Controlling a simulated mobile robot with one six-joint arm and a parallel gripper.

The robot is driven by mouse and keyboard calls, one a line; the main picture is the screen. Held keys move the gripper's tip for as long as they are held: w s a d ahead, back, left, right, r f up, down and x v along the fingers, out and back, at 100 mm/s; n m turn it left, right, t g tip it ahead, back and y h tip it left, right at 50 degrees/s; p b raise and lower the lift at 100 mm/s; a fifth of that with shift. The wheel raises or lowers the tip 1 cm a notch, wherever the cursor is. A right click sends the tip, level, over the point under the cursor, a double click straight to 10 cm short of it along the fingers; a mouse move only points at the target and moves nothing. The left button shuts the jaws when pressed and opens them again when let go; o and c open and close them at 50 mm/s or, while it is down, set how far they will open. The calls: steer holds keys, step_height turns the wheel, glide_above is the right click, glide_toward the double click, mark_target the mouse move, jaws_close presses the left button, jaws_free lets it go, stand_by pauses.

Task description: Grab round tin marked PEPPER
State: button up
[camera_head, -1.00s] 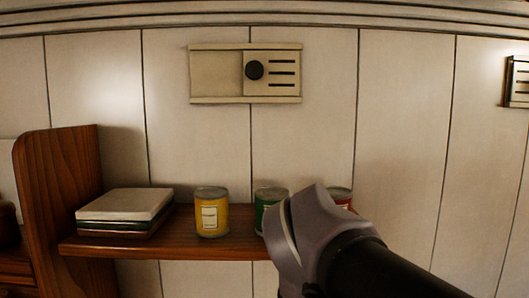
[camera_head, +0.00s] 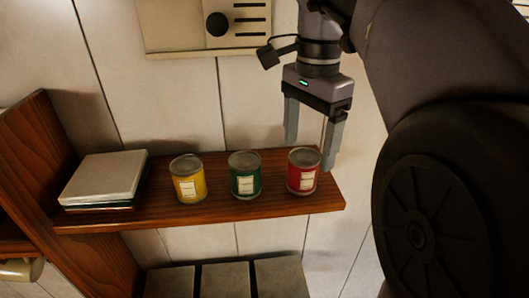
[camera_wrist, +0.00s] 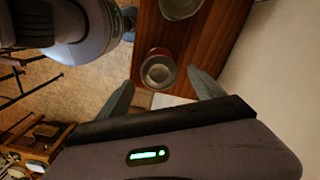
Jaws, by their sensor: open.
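Three round tins stand upright in a row on a wooden shelf (camera_head: 130,216): a yellow tin (camera_head: 188,180), a green tin (camera_head: 245,176) and a red tin (camera_head: 303,173). Each has a pale label, too small to read, so I cannot tell which is marked PEPPER. My gripper (camera_head: 312,158) points down, open and empty, above the shelf's right end by the red tin. In the wrist view the red tin (camera_wrist: 158,70) lies just ahead, between and beyond the fingertips (camera_wrist: 163,90), with another tin (camera_wrist: 180,6) past it at the top edge.
A stack of flat items (camera_head: 103,181) lies at the shelf's left, beside a wooden upright (camera_head: 35,150). A panelled wall with a slotted vent panel (camera_head: 190,25) is behind. Several grey boxes (camera_head: 225,279) stand below the shelf.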

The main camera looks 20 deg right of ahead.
mark_target(305, 156)
steer(key=f, duration=0.3)
steer(key=a+f+b, duration=0.1)
steer(key=f, duration=0.1)
steer(key=shift+s+a, duration=0.1)
steer(key=shift+s, duration=0.3)
steer(key=shift+w+f, duration=0.2)
steer(key=shift+f, duration=0.1)
steer(key=shift+w+d, duration=0.3)
steer(key=shift+d, duration=0.05)
steer(key=shift+s+a, duration=0.2)
steer(key=shift+s, duration=0.1)
steer(key=c, duration=1)
steer(key=shift+w+d, duration=0.1)
steer(key=c, duration=0.5)
